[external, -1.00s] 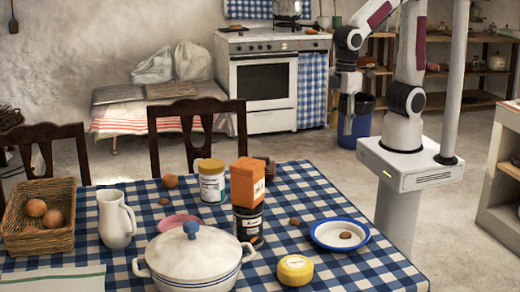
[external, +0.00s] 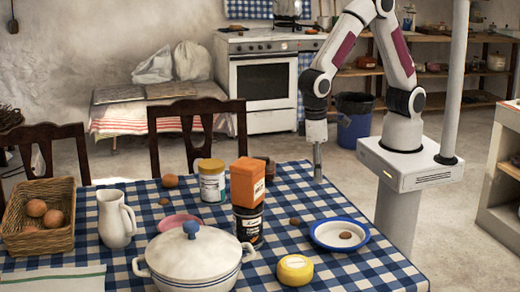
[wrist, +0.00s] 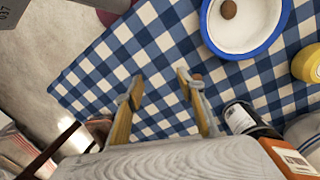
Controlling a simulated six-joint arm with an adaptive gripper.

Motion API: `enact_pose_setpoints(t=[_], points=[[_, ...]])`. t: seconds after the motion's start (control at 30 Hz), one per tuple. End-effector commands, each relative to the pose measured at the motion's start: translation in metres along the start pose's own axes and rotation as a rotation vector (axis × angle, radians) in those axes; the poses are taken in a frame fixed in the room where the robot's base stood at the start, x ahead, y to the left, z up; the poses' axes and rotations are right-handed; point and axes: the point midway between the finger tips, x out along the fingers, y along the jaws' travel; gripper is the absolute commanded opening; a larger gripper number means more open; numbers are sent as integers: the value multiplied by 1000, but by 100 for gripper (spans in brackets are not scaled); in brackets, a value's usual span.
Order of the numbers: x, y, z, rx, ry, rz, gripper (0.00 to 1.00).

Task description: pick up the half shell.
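Small brown shell-like pieces lie on the checked table; I cannot tell for sure which is the half shell. One (external: 294,221) lies on the cloth left of the plate. One (external: 346,235) lies in the blue-rimmed plate (external: 318,244), also seen in the wrist view (wrist: 228,9). Another (external: 164,201) lies near the white jug. My gripper (external: 317,174) hangs pointing down at the table's far edge, behind the plate. In the wrist view my gripper (wrist: 158,88) has its fingers apart with only cloth between them. A brown piece (wrist: 197,77) shows partly hidden behind the right finger.
An orange box (external: 247,182) on a dark jar (external: 248,226) stands left of the plate. The cloth behind the plate is clear.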

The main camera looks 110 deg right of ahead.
Motion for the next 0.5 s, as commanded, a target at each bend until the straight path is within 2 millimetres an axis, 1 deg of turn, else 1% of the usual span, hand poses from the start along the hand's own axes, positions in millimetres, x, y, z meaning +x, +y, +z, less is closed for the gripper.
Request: enact_pose_setpoints(t=[0.03,0.2,0.4,0.5], points=[[7,-7,-4,47,-3,3,39],[23,-26,-17,226,-1,2,39],[35,-45,-32,443,8,-11,39],[38,-54,-39,554,14,-24,39]])
